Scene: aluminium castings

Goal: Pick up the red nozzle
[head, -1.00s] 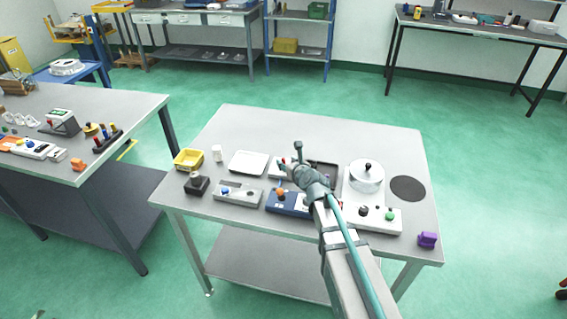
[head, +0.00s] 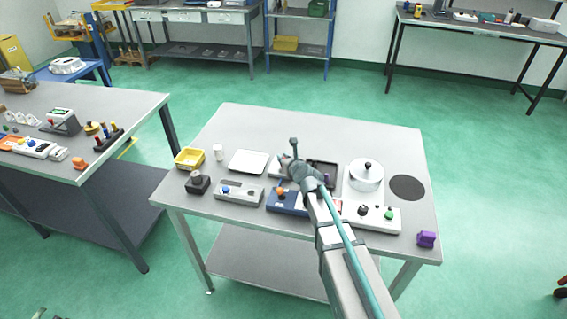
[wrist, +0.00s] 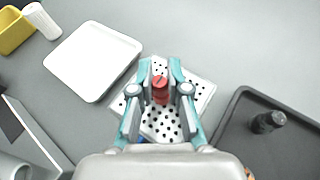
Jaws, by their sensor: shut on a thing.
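The red nozzle (wrist: 160,90) stands between the two fingers of my gripper (wrist: 160,80) in the wrist view. The gripper is shut on it, with a finger on either side. Below it is a white plate with several dark holes (wrist: 196,99). I cannot tell whether the nozzle touches the plate. In the head view my gripper (head: 285,163) is over the middle of the table, and my arm hides the nozzle there.
A white tray (wrist: 92,62) is left of the holed plate, and a dark tray (wrist: 243,112) with a black nozzle (wrist: 268,122) is to its right. A yellow bin (head: 189,158), a white cylinder (head: 219,152), a lidded pot (head: 366,176) and a purple block (head: 426,239) share the table (head: 320,125).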

